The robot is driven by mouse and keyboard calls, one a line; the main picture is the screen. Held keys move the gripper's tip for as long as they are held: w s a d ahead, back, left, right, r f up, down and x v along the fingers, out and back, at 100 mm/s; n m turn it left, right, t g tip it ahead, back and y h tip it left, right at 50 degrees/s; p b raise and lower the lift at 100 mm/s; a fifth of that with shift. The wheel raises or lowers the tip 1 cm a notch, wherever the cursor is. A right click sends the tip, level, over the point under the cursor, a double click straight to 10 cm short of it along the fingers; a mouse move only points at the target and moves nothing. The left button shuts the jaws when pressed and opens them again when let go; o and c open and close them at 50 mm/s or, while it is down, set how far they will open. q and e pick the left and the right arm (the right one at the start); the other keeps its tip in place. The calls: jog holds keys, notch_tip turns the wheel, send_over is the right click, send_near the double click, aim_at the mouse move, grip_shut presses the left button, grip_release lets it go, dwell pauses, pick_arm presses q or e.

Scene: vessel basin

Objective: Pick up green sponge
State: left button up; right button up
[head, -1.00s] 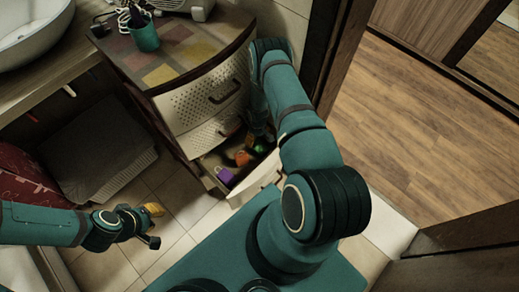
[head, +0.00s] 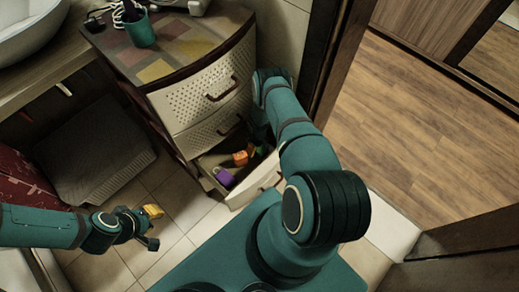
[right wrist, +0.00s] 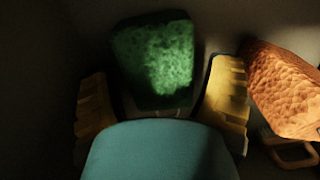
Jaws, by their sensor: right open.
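The green sponge (right wrist: 155,60) shows in the right wrist view, upper middle, partly lit and partly in shadow. My right gripper (right wrist: 160,95) is open, with its yellow finger pads on either side of the sponge's lower end. I cannot tell whether either pad touches it. In the head view my right arm reaches down into the open drawer (head: 262,179), and the arm hides the sponge and most of that gripper. My left gripper (head: 151,227) is open and empty above the floor tiles at the lower left.
An orange item (head: 240,158) and a purple item (head: 224,177) lie in the drawer; the orange one (right wrist: 285,90) is right of the right gripper. The cabinet (head: 200,103) stands above the drawer, and a door frame (head: 327,65) is close to the right.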

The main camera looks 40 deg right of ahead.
jog(key=c, duration=0.8)
jog(key=shift+o, duration=0.2)
jog(key=shift+r, duration=0.15)
notch_tip(320, 180, up, 10)
jog(key=p, duration=0.7)
notch_tip(320, 180, up, 8)
jog(key=r+p, duration=0.1)
jog(key=p, duration=0.5)
jog(key=s+d+p, duration=0.1)
jog(key=s+p, duration=0.1)
jog(key=s, duration=1.4)
jog(key=s+d+f+p, duration=0.1)
jog(key=s+p, duration=0.2)
jog(key=s, duration=1.3)
jog(key=shift+d+f, duration=0.15)
jog(key=shift+d, duration=0.2)
